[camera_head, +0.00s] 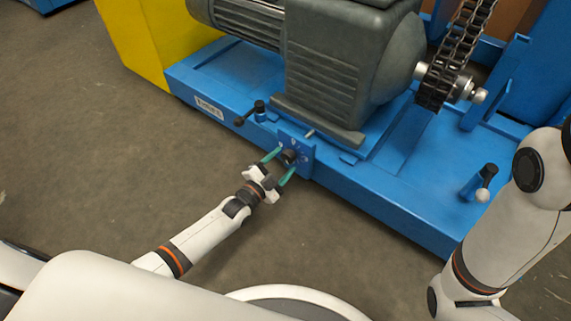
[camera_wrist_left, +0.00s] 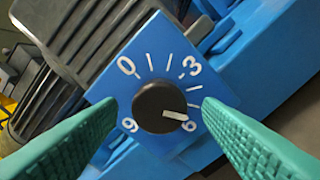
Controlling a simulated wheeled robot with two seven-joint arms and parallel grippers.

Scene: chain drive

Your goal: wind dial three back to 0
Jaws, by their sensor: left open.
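The dial is a black round knob (camera_wrist_left: 152,104) on a blue square plate (camera_wrist_left: 158,62) marked 0, 3, 6 and 9. Its white pointer (camera_wrist_left: 175,115) points close to the 6, slightly toward the 3 side. In the head view the dial plate (camera_head: 306,158) stands on the front side of the blue machine base. My left gripper (camera_head: 282,164) is open with its green fingers on either side of the knob. In the left wrist view a gap shows between each finger and the knob. My right arm shows at the right edge; its gripper is out of view.
The blue base (camera_head: 380,205) carries a grey motor (camera_head: 335,75) and a chain (camera_head: 455,55). A black-knobbed lever (camera_head: 257,111) is left of the dial plate, and a lever with a pale ball (camera_head: 482,195) is at the right. The floor (camera_head: 90,150) in front is clear.

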